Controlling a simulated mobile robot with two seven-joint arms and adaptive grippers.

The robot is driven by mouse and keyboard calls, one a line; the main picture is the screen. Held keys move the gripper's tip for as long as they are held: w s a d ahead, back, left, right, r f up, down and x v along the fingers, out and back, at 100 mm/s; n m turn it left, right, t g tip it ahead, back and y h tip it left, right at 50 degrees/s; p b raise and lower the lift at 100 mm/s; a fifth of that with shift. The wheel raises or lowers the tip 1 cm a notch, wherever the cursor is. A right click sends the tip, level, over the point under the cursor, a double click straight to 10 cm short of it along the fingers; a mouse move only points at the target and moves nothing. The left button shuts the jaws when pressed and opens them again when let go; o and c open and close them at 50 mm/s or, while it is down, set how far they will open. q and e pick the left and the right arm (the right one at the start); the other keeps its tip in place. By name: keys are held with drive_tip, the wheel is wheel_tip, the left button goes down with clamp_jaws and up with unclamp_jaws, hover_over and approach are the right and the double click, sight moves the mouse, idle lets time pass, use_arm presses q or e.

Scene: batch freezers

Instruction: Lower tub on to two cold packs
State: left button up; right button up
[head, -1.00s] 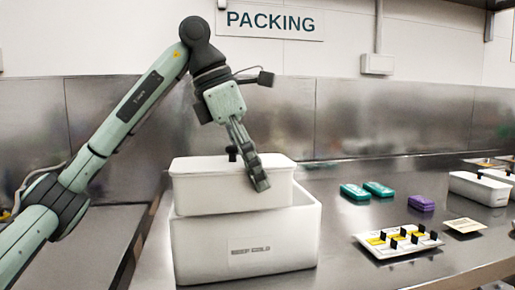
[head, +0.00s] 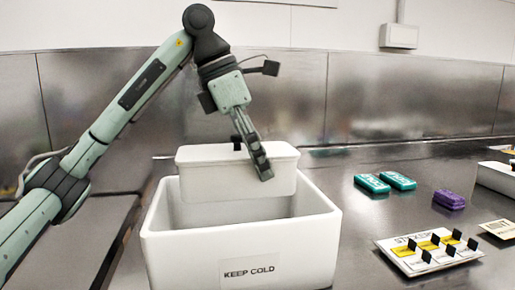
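The white lidded tub (head: 215,180), with a dark knob on top, is level over the mouth of the larger white box (head: 190,248), labelled KEEP COLD. Its lower part sits within the box opening; whether it touches anything below is hidden. My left gripper (head: 262,168) reaches down over the tub's front right side and appears shut on it, though the fingers overlap in this view. Two teal packs (head: 372,183) (head: 398,180) lie side by side on the counter, right of the box. The box floor is hidden. My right gripper is not in view.
A purple block (head: 449,199) lies right of the teal packs. A white board with yellow labels and black clips (head: 425,252) lies at front right, beside a small card (head: 499,231). White containers (head: 497,178) stand at the right edge. The counter (head: 350,225) between box and board is clear.

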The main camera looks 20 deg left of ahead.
use_arm(q)
drive_tip(key=shift+f, duration=4.25)
drive_tip(key=shift+f+b, duration=0.7)
drive_tip(key=shift+f, duration=0.1)
drive_tip(key=shift+f+b, duration=0.3)
drive_tip(key=shift+f, duration=0.1)
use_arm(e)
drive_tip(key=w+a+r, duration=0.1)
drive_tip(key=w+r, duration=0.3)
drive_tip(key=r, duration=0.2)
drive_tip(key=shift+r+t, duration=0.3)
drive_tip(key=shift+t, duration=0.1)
use_arm(q)
drive_tip(key=shift+f+b, duration=0.4)
drive_tip(key=shift+f, duration=0.15)
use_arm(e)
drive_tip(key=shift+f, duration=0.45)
use_arm(q)
drive_tip(key=o, duration=1.7)
drive_tip(key=shift+o, duration=0.2)
drive_tip(key=shift+f, duration=0.1)
